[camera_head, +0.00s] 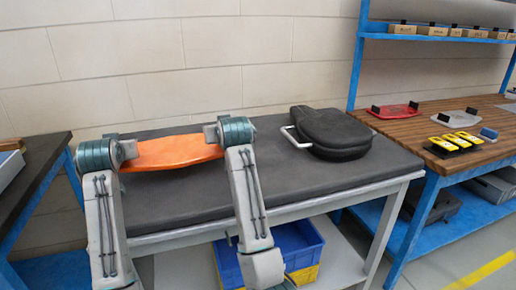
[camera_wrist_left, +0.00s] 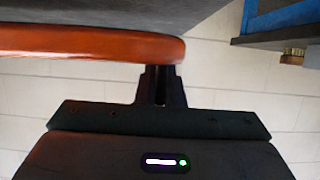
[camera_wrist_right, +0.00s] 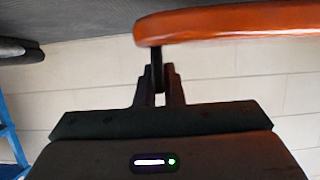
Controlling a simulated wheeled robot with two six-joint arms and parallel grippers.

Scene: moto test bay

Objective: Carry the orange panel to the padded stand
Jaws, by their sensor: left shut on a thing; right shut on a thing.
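The orange panel (camera_head: 172,152) lies between my two grippers over the left part of the padded stand (camera_head: 300,193), a grey table with a dark padded top. I cannot tell whether the panel touches the pad. My left gripper (camera_head: 122,150) is shut on the panel's left end, and my right gripper (camera_head: 216,136) on its right end. In the left wrist view the panel's edge (camera_wrist_left: 90,45) crosses the top left above the fingers (camera_wrist_left: 161,85). In the right wrist view the panel (camera_wrist_right: 230,24) extends right from the fingers (camera_wrist_right: 158,85). The fingertips are partly hidden.
A black case (camera_head: 335,130) with a light handle lies on the right of the padded top. A blue crate (camera_head: 285,250) stands beneath. A wooden bench (camera_head: 420,128) at right holds a red part (camera_head: 394,111) and yellow items (camera_head: 455,141). A dark table (camera_head: 40,165) stands left.

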